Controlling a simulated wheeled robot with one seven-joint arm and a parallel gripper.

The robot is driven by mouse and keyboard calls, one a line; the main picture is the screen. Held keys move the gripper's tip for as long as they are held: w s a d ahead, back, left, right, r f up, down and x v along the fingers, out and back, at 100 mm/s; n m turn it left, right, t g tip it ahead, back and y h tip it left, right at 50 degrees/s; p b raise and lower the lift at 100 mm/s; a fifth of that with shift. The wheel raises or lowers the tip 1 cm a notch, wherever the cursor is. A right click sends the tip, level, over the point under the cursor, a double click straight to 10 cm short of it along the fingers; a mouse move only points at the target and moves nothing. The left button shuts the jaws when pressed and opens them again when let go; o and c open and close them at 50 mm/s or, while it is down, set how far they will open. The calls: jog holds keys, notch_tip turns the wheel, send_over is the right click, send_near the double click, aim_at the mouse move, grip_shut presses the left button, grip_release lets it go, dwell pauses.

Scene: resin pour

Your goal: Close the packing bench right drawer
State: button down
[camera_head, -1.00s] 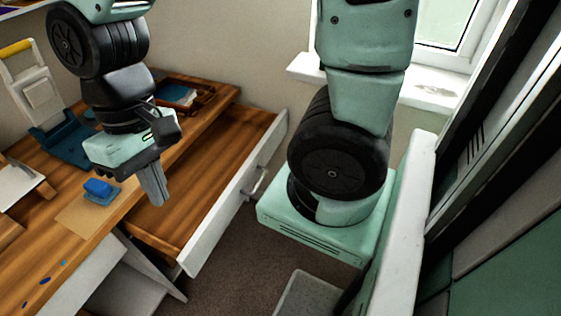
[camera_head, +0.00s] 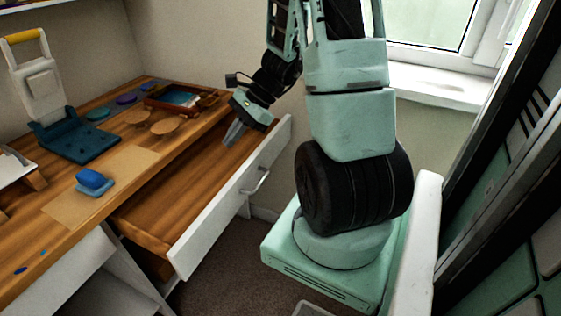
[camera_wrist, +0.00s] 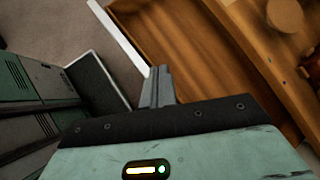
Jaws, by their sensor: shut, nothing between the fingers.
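The packing bench right drawer stands pulled out, with a white front panel (camera_head: 232,195) and a bare wooden inside (camera_head: 185,202). Its metal handle (camera_head: 258,182) is on the outer face of the front. My gripper (camera_head: 232,135) is over the far end of the open drawer, fingers pointing down, shut and empty. In the wrist view the shut fingertips (camera_wrist: 158,72) appear beside the white drawer front (camera_wrist: 120,32), with the wooden drawer inside (camera_wrist: 185,45) to the right. I cannot tell whether the fingers touch the drawer.
The wooden bench top (camera_head: 135,140) holds a blue press with a yellow handle (camera_head: 75,140), a blue block (camera_head: 93,181), round wooden pieces (camera_head: 165,125) and a tray (camera_head: 180,98). A window sill (camera_head: 425,85) is behind.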

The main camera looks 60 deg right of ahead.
jog(key=s+d+f+m+t+h+b, duration=0.2)
jog(key=s+d+f+m, duration=0.2)
jog(key=d, duration=0.3)
jog(key=s+d+f+m+t+h+b, duration=0.1)
jog(key=s+d+f+m+h, duration=0.15)
jog(key=s+d+m, duration=0.35)
jog(key=s+d+f+m+t+h+b, duration=0.2)
jog(key=s+d+f+m, duration=0.15)
jog(key=d, duration=0.55)
send_near(272, 154)
jog(key=shift+n+y, duration=0.25)
jog(key=shift+y, duration=0.1)
jog(key=x, duration=0.5)
jog(key=shift+s+d+f, duration=0.2)
jog(key=shift+d+f, duration=0.1)
jog(key=shift+d, duration=0.1)
jog(key=shift+w, duration=0.6)
jog(key=w+b, duration=0.1)
jog(key=w, duration=0.6)
jog(key=w+a+b, duration=0.1)
jog(key=w, duration=0.7)
jog(key=w+a+b, duration=0.1)
jog(key=w, duration=0.7)
jog(key=shift+w, duration=0.1)
